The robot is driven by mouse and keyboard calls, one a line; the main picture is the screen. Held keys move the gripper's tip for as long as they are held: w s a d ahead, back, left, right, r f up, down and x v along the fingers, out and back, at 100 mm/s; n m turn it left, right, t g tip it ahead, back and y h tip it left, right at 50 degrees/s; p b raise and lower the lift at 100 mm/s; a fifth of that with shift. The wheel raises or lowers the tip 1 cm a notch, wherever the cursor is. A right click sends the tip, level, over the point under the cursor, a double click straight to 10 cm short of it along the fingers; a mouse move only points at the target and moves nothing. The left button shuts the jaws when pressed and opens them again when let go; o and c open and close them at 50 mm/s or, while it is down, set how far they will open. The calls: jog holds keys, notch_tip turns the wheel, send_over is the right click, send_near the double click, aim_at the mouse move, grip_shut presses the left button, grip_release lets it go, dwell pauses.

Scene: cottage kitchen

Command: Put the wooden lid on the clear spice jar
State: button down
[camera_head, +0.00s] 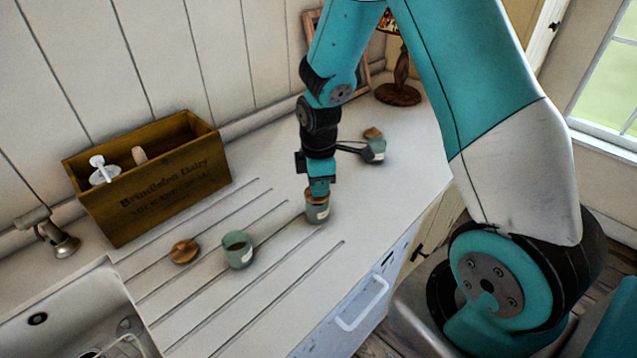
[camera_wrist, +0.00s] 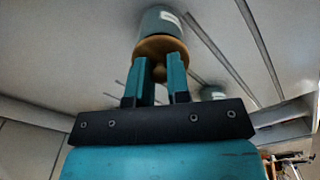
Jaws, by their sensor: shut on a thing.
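My gripper (camera_head: 319,190) points down over a grey-blue glass jar (camera_head: 317,210) with a pale label on the counter. In the wrist view its fingers (camera_wrist: 161,75) are shut on the knob of a round wooden lid (camera_wrist: 161,47). The lid lies across the mouth of the jar (camera_wrist: 158,21), looking in line with it; I cannot tell if it is fully seated.
A third jar (camera_head: 375,150) stands farther back, with a wooden lid (camera_head: 373,133) at or behind its top. A wooden crate (camera_head: 150,190) stands by the wall. The sink (camera_head: 60,315) is at lower left, a lamp (camera_head: 398,92) at the back. The grooved counter between is clear.

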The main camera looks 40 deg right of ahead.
jog(key=shift+f+b, duration=0.45)
jog(key=shift+f, duration=0.15)
jog(key=c, duration=1.4)
grip_release()
jog(key=shift+o, duration=0.2)
notch_tip(320, 180, up, 11)
jog(key=p, duration=0.9)
jog(key=shift+a, duration=0.1)
jog(key=s+a+r+m+y+b, duration=0.25)
jog(key=s+a+r+b, duration=0.35)
jog(key=a, duration=0.4)
jog(key=s+a+r+m+y+b, duration=0.1)
jog(key=s+a+r, duration=0.1)
jog(key=s, duration=0.5)
jog(key=s+a+r+m+b, duration=0.2)
jog(key=s+a, duration=0.3)
jog(key=s, duration=0.2)
jog(key=shift+s+r+y+b, duration=0.2)
jog(key=shift+s+y+b, duration=0.1)
jog(key=shift+y, duration=0.05)
